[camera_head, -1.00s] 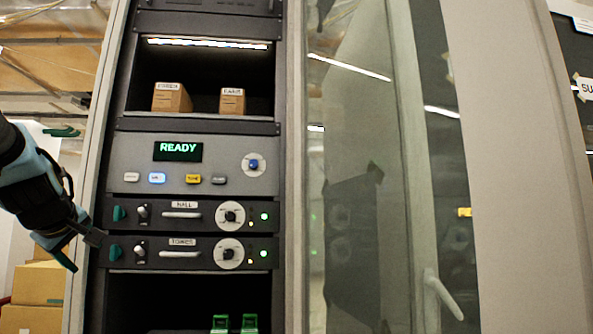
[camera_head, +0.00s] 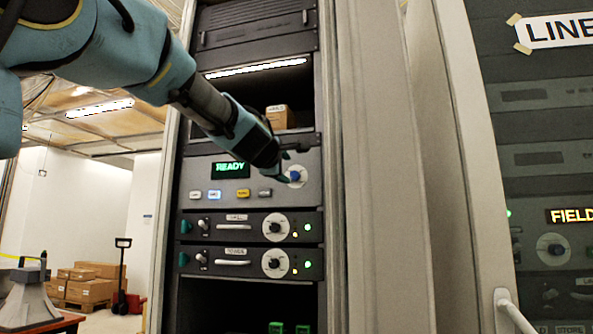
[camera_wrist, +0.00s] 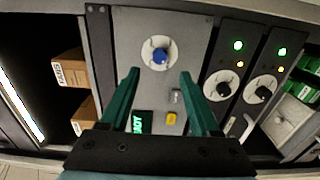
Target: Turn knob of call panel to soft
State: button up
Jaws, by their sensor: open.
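The call panel (camera_head: 205,172) is a grey plate in the rack with a green READY display (camera_head: 230,169) and a row of small buttons. Its blue knob (camera_head: 295,175) sits on a white round dial at the panel's right side. In the wrist view the blue knob (camera_wrist: 160,56) lies ahead of the fingertips, roughly midway between them, and apart from them. My gripper (camera_wrist: 158,76) is open and empty, its two green fingers spread. In the head view my gripper (camera_head: 290,164) is just at the left of the knob. The knob's pointer setting is too small to read.
Below the panel are two dark units with white dials, the HALL unit (camera_head: 247,226) and a lower unit (camera_head: 247,262). A shelf above holds a small box (camera_head: 279,117). An open cabinet door (camera_head: 385,180) stands to the right. A second rack (camera_head: 540,120) is beyond it.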

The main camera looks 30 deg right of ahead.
aim_at(294, 175)
jog(key=p+x, duration=0.4)
jog(key=x, duration=0.2)
jog(key=shift+w+d+r, duration=0.15)
jog(key=shift+w+d, duration=0.05)
jog(key=shift+w, duration=0.05)
jog(key=shift+p+x, duration=0.3)
jog(key=shift+x, duration=0.45)
grip_shut()
